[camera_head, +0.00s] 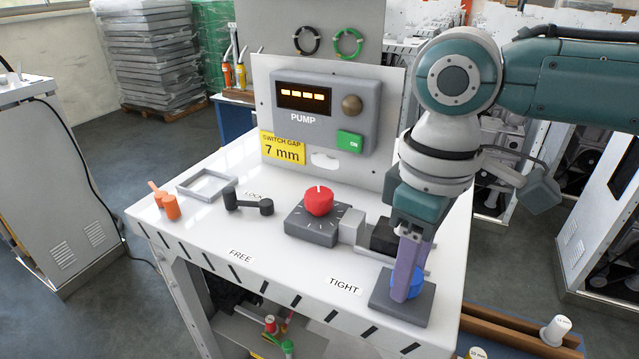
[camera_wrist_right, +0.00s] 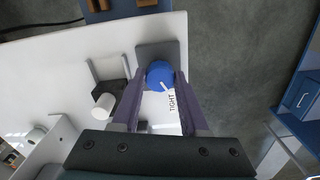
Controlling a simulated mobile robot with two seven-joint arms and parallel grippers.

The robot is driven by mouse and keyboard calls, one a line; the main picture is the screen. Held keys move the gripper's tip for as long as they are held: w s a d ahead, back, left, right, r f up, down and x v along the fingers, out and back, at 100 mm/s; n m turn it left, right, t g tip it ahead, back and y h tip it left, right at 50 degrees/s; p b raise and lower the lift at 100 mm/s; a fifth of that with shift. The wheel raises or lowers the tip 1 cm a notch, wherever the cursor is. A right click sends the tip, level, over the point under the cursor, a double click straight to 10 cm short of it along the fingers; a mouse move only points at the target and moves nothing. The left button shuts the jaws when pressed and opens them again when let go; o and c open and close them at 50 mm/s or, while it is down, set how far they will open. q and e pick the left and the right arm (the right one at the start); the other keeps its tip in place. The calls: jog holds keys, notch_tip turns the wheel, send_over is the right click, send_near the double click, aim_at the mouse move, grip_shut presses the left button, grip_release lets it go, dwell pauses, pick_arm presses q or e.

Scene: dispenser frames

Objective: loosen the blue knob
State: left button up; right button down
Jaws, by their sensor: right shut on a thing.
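The blue knob (camera_head: 414,285) sits on a dark grey square base (camera_head: 384,303) at the front right corner of the white bench. In the right wrist view the blue knob (camera_wrist_right: 159,73) shows a white mark pointing toward the word TIGHT. My right gripper (camera_head: 405,287) points down from above, with its purple fingers on both sides of the knob, shut on it. In the head view the near finger hides part of the knob. In the wrist view both fingers of my right gripper (camera_wrist_right: 161,88) flank it. My left gripper is not in view.
Behind is the PUMP panel (camera_head: 325,108). A grey-black fixture (camera_head: 385,237) stands close to the gripper. The front middle is clear.

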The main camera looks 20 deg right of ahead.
jog(key=n+p, duration=0.1)
jog(key=n, duration=0.2)
jog(key=shift+r, duration=0.15)
jog(key=n+p, duration=0.1)
jog(key=n, duration=0.1)
jog(key=shift+n, duration=0.3)
jog(key=n+p, duration=0.1)
jog(key=n, duration=0.2)
jog(key=shift+n, duration=2.1)
jog(key=shift+p, duration=0.3)
jog(key=shift+c, duration=2.1)
grip_release()
